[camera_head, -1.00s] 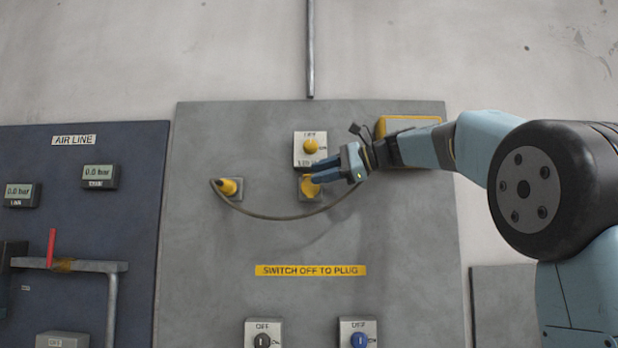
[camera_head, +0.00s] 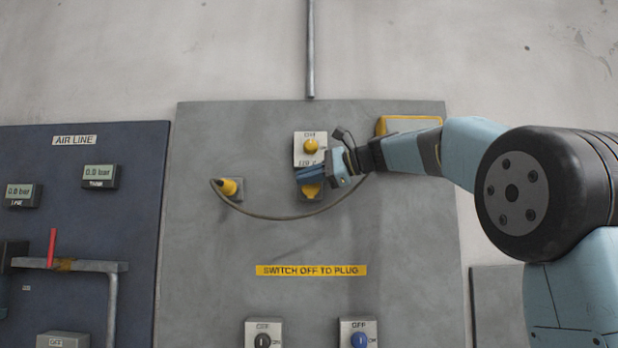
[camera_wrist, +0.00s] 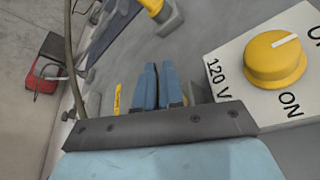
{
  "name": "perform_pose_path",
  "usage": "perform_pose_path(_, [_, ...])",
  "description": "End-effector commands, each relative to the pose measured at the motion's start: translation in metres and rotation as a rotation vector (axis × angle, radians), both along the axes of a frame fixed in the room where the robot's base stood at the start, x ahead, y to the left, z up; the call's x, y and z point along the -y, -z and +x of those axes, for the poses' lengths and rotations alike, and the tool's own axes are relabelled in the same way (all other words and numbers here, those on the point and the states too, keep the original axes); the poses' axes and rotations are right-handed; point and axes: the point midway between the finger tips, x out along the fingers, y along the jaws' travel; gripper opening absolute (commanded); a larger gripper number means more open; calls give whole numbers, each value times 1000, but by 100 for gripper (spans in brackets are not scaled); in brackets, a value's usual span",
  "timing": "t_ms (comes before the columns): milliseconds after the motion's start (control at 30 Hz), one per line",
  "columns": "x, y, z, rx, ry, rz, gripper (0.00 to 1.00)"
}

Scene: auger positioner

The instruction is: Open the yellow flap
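The yellow flap (camera_head: 311,190) is on a small grey socket just below the yellow-knob switch in the head view. My gripper (camera_head: 302,173) is in front of the socket's upper part and hides the top of the flap. Its two blue fingers lie close together, pointing left in the head view. In the wrist view the fingers (camera_wrist: 159,72) are side by side with almost no gap, and nothing shows between them. The flap itself cannot be made out there. Contact between fingers and flap cannot be told.
The yellow-knob switch (camera_head: 310,147), marked 120 V, is close above my fingers; its knob (camera_wrist: 275,58) is large in the wrist view. A yellow plug (camera_head: 229,187) sits left, its cable (camera_head: 270,216) hanging below the socket. The panel around the yellow label (camera_head: 311,270) is clear.

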Motion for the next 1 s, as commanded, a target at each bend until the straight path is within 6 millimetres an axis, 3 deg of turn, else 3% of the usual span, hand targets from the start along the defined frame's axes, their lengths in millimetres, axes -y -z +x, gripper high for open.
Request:
perform_pose_path(567, [1, 1, -2, 35, 3, -1, 0])
perform_pose_path(1000, [1, 11, -17, 342, 3, -12, 0])
